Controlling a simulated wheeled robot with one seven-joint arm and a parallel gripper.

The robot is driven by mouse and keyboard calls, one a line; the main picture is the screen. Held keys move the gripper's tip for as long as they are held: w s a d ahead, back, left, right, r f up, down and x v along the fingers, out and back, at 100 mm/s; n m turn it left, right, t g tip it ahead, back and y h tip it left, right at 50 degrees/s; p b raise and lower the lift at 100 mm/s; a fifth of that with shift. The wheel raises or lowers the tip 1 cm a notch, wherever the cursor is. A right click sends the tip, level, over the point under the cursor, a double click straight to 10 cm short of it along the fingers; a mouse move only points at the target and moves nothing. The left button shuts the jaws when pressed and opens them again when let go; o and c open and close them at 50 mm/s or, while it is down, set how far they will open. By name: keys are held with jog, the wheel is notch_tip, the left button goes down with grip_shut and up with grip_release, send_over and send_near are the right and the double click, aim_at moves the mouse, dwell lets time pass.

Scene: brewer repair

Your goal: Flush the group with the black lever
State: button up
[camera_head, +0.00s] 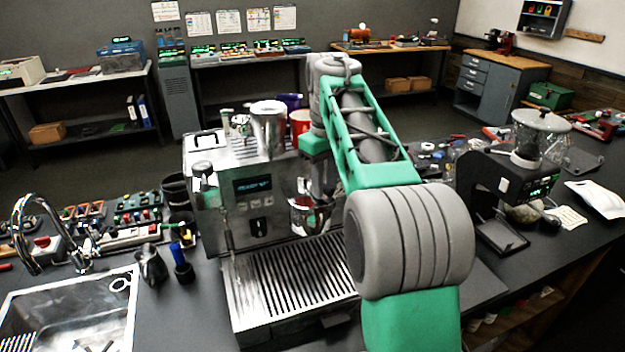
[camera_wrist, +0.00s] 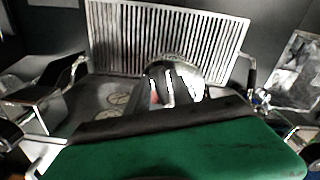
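The silver espresso machine (camera_head: 229,218) stands on the counter, its small display lit. Its slatted drip tray (camera_head: 262,292) juts out in front and shows at the top of the wrist view (camera_wrist: 120,38). My arm crosses the machine's right side and covers part of its front. My gripper (camera_wrist: 168,92) points down in front of the machine, close to a round shiny metal part (camera_wrist: 190,67) above the tray. Its fingertips are hard to make out, so I cannot tell whether they hold anything. I cannot pick out the black lever; the group is largely hidden by my arm.
A sink (camera_head: 80,308) with a curved tap (camera_head: 35,225) is at the left. A black grinder (camera_head: 490,185) stands at the right. A metal container (camera_head: 269,125) rests on the machine.

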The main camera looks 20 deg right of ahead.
jog(key=a+m, duration=0.1)
jog(key=m+p, duration=0.1)
jog(key=a+m, duration=0.1)
jog(key=m, duration=0.1)
jog(key=shift+s+a+r+p, duration=0.1)
jog(key=shift+s+a+p, duration=0.15)
jog(key=shift+a+p, duration=0.1)
jog(key=shift+a+m, duration=0.6)
jog(key=shift+m, duration=0.3)
jog(key=shift+w+a+m, duration=0.2)
jog(key=shift+a+m, duration=0.35)
jog(key=shift+m, duration=0.25)
jog(key=shift+w+a+m, duration=0.15)
jog(key=shift+a+m, duration=0.35)
jog(key=shift+m, duration=0.3)
dwell(0.3)
jog(key=d+n, duration=0.1)
jog(key=n, duration=0.1)
jog(key=s+d+n, duration=0.1)
jog(key=d+n, duration=0.1)
jog(key=shift+d+n, duration=0.6)
jog(key=shift+n, duration=0.4)
jog(key=d+n, duration=0.2)
jog(key=n, duration=0.1)
jog(key=shift+w, duration=0.2)
jog(key=o, duration=0.4)
